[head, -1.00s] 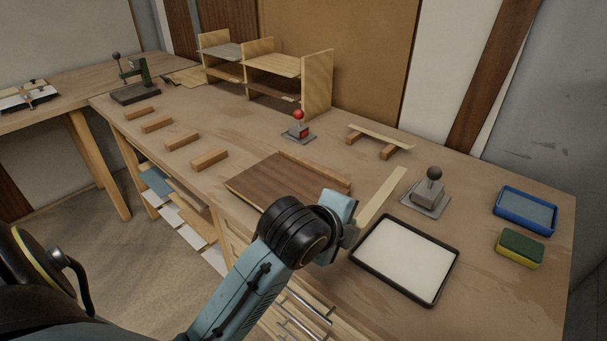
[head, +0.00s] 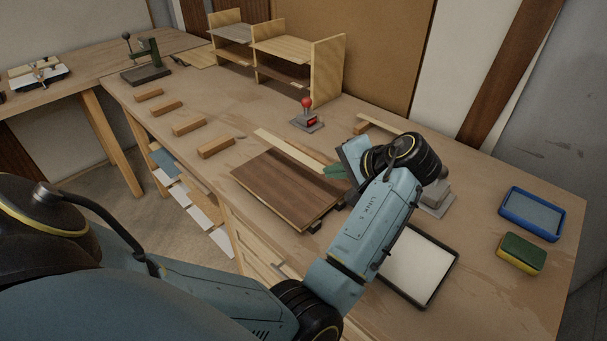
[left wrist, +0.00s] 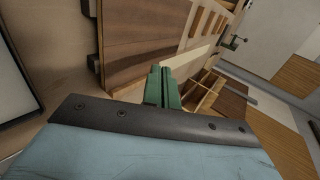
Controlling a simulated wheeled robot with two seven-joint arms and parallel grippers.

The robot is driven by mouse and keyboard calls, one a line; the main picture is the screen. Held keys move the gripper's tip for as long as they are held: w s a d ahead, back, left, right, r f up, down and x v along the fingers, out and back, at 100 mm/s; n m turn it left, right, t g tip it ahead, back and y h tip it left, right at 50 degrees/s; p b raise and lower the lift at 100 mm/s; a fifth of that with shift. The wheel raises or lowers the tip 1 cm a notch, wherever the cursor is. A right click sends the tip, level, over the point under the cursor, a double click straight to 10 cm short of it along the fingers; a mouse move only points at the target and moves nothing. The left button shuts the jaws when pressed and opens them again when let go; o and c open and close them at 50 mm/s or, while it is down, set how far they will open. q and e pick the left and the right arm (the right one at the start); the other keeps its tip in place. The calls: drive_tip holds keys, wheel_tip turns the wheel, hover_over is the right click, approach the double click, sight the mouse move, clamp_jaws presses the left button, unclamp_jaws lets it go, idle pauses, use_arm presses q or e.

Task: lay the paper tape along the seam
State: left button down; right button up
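My left gripper (head: 335,172) is shut on one end of a pale strip of paper tape (head: 287,148). The tape reaches away to the upper left, along the far side of the brown veneer panel (head: 280,190). I cannot tell whether it touches the panel. In the left wrist view the green fingertips (left wrist: 162,88) are together, the tape (left wrist: 192,58) extends beyond them, and the panel (left wrist: 125,35) shows darker and lighter brown areas. I cannot make out the seam clearly. My right gripper is not in view.
A white pad in a black tray (head: 420,265) lies right of the panel, partly behind my arm. A red-knobbed tool (head: 307,115), a blue tray (head: 532,213) and a sponge (head: 521,254) stand on the bench. Several wooden blocks (head: 188,126) lie left; shelves (head: 285,60) stand behind.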

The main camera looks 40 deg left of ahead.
use_arm(q)
drive_tip(key=shift+f+b, duration=0.45)
drive_tip(key=shift+f, duration=4.4)
drive_tip(key=c, duration=1.7)
unclamp_jaws()
